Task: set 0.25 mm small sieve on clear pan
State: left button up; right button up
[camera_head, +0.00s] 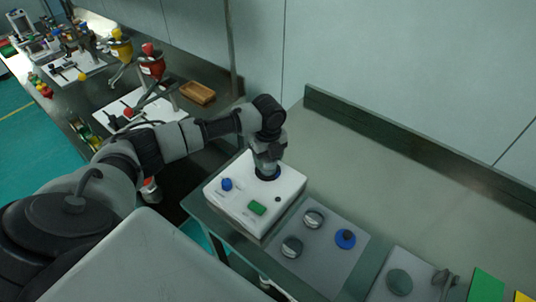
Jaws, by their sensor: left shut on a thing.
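My left gripper (268,167) points down over the white machine (231,209). It is shut on a small dark round piece with a bluish edge (268,177), at the machine's top. The gripper hides most of this piece, so I cannot tell its mesh size or whether it touches the machine. Two silvery round pieces (314,218) (292,247) and a blue round piece with a dark knob (345,239) sit on the grey mat. I cannot make out which is the clear pan or read any sieve label. My right gripper is not in view.
The machine has a blue knob (226,184) and a green button (257,208). A grey plate with a green disc (399,282) and a grey fitting (445,278) lies at the lower right, beside a green board (487,286). The bench behind the mat is clear.

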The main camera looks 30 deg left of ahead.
aim_at(268, 161)
pick_arm(q)
jog(key=shift+a+f, duration=0.1)
jog(key=shift+f, duration=0.2)
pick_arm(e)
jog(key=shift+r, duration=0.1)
pick_arm(q)
jog(key=o, duration=1.1)
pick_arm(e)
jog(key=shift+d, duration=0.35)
pick_arm(q)
notch_tip(268, 161, up, 12)
jog(key=shift+r+b, duration=0.1)
jog(key=shift+b, duration=1)
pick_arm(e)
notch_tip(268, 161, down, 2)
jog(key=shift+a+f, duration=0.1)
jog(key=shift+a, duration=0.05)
